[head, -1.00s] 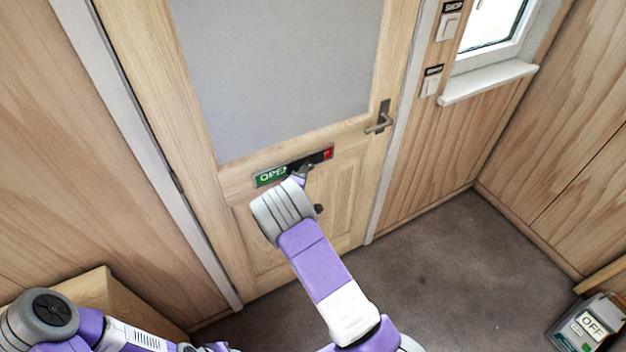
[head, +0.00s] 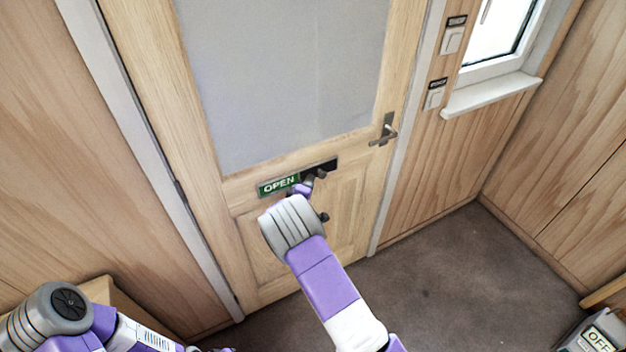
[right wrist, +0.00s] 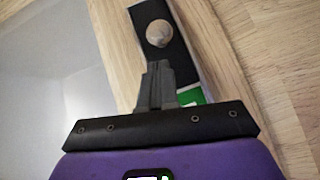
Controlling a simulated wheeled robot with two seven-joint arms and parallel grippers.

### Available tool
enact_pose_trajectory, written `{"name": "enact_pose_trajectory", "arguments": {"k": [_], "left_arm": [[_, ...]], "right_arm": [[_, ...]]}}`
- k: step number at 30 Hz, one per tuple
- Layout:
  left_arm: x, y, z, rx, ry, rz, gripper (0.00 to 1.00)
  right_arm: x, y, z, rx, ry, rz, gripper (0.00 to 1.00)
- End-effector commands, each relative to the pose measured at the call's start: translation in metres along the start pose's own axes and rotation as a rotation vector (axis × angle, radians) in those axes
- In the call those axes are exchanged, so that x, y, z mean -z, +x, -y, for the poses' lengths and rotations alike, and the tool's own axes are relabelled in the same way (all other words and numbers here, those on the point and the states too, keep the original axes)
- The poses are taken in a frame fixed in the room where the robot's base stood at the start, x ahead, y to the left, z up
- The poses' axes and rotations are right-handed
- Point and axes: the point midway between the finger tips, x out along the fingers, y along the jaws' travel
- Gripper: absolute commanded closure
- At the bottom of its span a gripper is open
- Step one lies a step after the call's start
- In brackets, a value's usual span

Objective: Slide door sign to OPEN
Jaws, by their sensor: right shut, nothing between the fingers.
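The door sign (head: 279,186) is fixed across the door below the frosted pane. Its green left part reads OPEN in full, and no red shows. The black slider (head: 322,166) covers the right part of the sign. Its round knob (head: 321,173) stands out; in the right wrist view the knob (right wrist: 159,33) is just beyond my fingertips. My right gripper (head: 308,182) is shut and empty, on the OPEN side of the knob. In the right wrist view the shut fingers (right wrist: 157,68) overlap the slider; contact with the knob cannot be told. My left gripper is out of view.
The door handle (head: 384,132) is to the right of the sign. Wall switches (head: 451,40) and a window sill (head: 491,96) are farther right. A grey box marked OFF (head: 596,338) is at the lower right. The floor (head: 440,260) before the door is clear.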

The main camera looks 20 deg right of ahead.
Motion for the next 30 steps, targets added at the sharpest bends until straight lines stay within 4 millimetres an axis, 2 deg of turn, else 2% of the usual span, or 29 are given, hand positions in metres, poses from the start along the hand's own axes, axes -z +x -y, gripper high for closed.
{"name": "enact_pose_trajectory", "arguments": {"k": [2, 9, 15, 21, 30], "left_arm": [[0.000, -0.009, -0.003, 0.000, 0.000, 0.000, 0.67], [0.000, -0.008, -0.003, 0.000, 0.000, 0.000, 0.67], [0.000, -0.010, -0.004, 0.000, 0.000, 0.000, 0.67], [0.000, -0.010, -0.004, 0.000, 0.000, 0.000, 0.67], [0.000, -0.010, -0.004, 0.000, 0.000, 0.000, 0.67]], "right_arm": [[0.011, -0.013, -0.004, 0.001, -0.001, 0.000, 1.00], [0.009, -0.068, -0.001, 0.002, 0.000, 0.000, 1.00], [0.009, -0.099, -0.001, 0.002, 0.001, 0.002, 1.00], [0.008, -0.109, -0.001, 0.000, 0.001, 0.003, 1.00], [0.008, -0.109, -0.001, 0.000, 0.001, 0.003, 1.00]]}}
